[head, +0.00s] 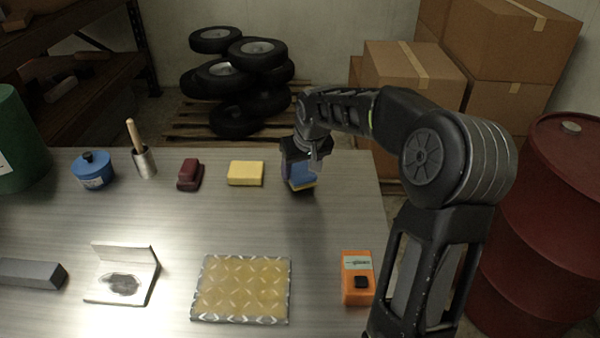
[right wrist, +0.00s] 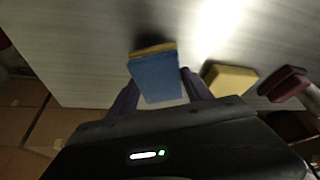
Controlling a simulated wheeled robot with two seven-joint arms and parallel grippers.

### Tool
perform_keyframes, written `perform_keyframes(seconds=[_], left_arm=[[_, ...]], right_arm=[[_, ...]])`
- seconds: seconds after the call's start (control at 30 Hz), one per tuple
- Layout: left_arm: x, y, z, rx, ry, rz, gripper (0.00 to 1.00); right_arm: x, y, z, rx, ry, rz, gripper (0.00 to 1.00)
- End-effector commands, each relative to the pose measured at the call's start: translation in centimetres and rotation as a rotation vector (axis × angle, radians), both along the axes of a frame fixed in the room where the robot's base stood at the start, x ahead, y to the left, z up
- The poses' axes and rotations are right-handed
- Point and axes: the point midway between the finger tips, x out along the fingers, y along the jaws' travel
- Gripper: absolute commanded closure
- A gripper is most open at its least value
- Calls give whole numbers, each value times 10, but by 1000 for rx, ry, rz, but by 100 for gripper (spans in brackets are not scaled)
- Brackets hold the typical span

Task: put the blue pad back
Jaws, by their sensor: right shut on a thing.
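The blue pad (head: 300,174) has a yellowish layer on its underside. It is between the fingers of my right gripper (head: 302,172), near the far right corner of the metal table. In the right wrist view the pad (right wrist: 157,76) sits between the two fingers of the right gripper (right wrist: 160,88), which is shut on it. A shadow lies beside the pad, and I cannot tell whether it touches the table. My left gripper is in neither view.
Left of the pad are a yellow block (head: 245,173), a dark red block (head: 190,174), a brush in a metal cup (head: 144,162) and a blue pot (head: 93,171). A diamond-pattern plate (head: 241,289), an angled metal piece (head: 122,274) and an orange device (head: 357,278) lie nearer.

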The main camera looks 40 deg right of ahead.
Motion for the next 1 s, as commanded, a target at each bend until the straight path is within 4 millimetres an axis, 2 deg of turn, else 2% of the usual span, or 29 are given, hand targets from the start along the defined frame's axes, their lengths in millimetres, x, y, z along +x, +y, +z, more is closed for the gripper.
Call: perform_keyframes(seconds=[0.1, 0.5, 0.53, 0.8, 1.0], left_arm=[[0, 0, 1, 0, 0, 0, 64], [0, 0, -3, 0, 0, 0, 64], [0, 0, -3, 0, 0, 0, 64], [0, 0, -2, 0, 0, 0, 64], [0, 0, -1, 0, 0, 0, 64]], right_arm=[[0, 0, -14, 0, 2, 1, 74], [0, 0, -20, -1, -1, 1, 74], [0, 0, -20, 0, 0, 1, 41], [0, 0, -19, 0, 0, 0, 20], [0, 0, -19, 0, 0, 0, 20]])
